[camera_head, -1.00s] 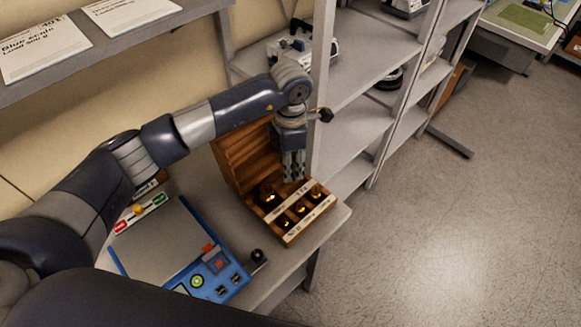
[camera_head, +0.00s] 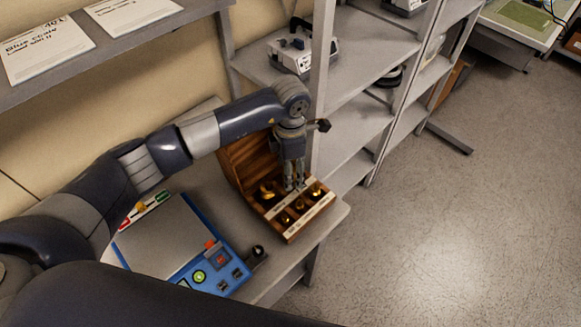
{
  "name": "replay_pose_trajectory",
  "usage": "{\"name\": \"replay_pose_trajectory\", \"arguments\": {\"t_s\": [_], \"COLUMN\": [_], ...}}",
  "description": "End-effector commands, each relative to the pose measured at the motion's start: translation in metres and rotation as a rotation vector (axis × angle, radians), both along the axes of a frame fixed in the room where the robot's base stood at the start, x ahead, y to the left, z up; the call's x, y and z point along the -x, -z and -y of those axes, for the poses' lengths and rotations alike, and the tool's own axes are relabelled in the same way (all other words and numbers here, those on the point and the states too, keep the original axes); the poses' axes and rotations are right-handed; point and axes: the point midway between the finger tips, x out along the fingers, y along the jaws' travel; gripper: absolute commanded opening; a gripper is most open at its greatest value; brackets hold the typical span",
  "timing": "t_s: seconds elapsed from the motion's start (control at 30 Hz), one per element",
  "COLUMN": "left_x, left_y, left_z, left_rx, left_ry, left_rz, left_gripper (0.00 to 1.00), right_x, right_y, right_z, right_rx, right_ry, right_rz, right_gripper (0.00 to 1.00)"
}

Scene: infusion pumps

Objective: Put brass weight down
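An open wooden weight box (camera_head: 291,238) stands at the right end of the bench, its lid raised behind it. Several brass weights sit in its compartments: a larger one (camera_head: 267,189) at the back left, one (camera_head: 315,191) at the right, and smaller ones (camera_head: 300,204) (camera_head: 285,218) in front. My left gripper (camera_head: 294,186) points down over the box, its fingertips close above the pale label strip behind the front row. The fingers look close together; whether a weight is between them is too small to tell. My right gripper is not in view.
A grey shelf unit (camera_head: 345,90) stands close behind and right of the box. Open floor lies to the right.

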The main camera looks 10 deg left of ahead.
Motion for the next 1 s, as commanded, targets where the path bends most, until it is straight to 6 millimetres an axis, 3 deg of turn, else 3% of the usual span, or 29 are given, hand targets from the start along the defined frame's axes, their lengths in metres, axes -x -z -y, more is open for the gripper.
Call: {"name": "replay_pose_trajectory", "arguments": {"t_s": [0.17,0.23,0.7,1.0], "left_x": [0.0,-0.002,-0.001,0.0], "left_y": [-0.005,-0.01,-0.103,-0.123], "left_z": [0.0,0.0,0.0,0.0], "left_rx": [0.0,0.001,0.0,0.0], "left_ry": [0.0,0.001,0.001,0.0], "left_rz": [0.0,0.005,0.004,0.0], "left_gripper": [0.58,0.58,0.58,0.58], "right_x": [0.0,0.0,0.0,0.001], "right_y": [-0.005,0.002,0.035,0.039], "right_z": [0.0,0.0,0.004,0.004], "right_rx": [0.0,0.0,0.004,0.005], "right_ry": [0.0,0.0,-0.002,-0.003], "right_rz": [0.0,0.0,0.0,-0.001], "right_gripper": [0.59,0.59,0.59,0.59]}}
